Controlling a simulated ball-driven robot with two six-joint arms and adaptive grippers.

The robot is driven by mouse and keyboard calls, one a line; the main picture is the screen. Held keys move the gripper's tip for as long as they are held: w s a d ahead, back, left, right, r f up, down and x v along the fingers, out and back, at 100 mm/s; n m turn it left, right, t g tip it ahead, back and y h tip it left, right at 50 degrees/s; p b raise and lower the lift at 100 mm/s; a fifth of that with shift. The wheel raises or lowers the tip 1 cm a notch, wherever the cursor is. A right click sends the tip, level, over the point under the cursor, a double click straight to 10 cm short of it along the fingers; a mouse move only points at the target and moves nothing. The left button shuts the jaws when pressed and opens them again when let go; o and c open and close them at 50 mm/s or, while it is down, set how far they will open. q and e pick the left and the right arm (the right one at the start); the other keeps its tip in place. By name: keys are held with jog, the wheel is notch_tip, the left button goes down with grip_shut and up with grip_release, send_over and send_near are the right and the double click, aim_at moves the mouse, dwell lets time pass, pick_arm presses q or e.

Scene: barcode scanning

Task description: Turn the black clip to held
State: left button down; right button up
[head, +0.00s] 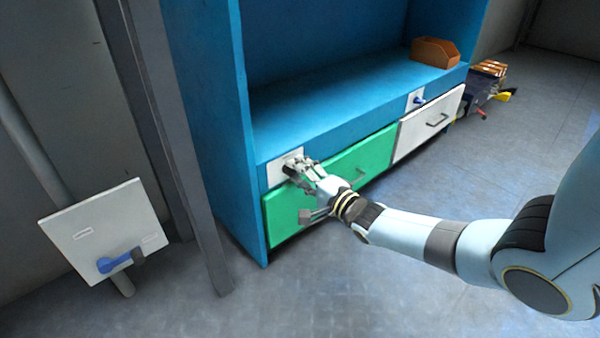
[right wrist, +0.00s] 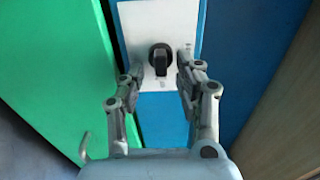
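The black clip (right wrist: 160,58) is a small black knob on a white plate (right wrist: 140,20) in the right wrist view. The white plate also shows in the head view (head: 275,172), on the blue cabinet above the green drawer; the clip is hidden there behind my gripper. My right gripper (head: 300,168) is in front of this plate. In the right wrist view my right gripper (right wrist: 159,68) is open, with one finger on each side of the clip and visible gaps between. Whether the fingertips reach the clip's depth I cannot tell. My left gripper is not in view.
The green drawer (head: 376,155) and a white drawer (head: 412,134) have handles. A blue knob sits on another white plate (head: 413,104). A white board (head: 85,220) with a blue lever (head: 120,261) stands at left. An orange-brown bin (head: 434,53) rests on the blue shelf.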

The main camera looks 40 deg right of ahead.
jog(key=s+d, duration=0.1)
jog(key=s, duration=1.1)
